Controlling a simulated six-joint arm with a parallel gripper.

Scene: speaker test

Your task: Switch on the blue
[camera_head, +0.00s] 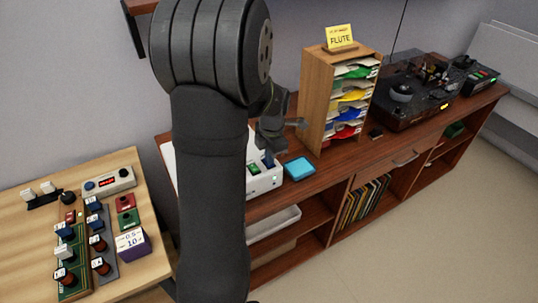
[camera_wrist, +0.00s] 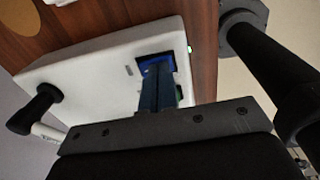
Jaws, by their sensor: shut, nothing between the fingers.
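A white box (camera_head: 266,183) sits on the wooden cabinet, partly hidden behind my arm. It also shows in the wrist view (camera_wrist: 100,62), with a blue switch (camera_wrist: 144,60) set in its top. My gripper (camera_wrist: 157,68) is shut and empty, its fingertips over the blue switch and covering part of it. I cannot tell whether they touch it, or which way the switch is tipped. A green switch (camera_head: 253,169) is beside it on the box; in the wrist view it is mostly hidden behind the fingers. A small green light (camera_wrist: 189,48) glows at the box's edge.
A light blue pad (camera_head: 299,168) lies right of the box. A wooden paper rack (camera_head: 316,100) with a yellow FLUTE sign (camera_head: 340,36) stands behind it, and a record player (camera_head: 405,98) further right. A side table (camera_head: 145,262) at left holds several switches and boxes.

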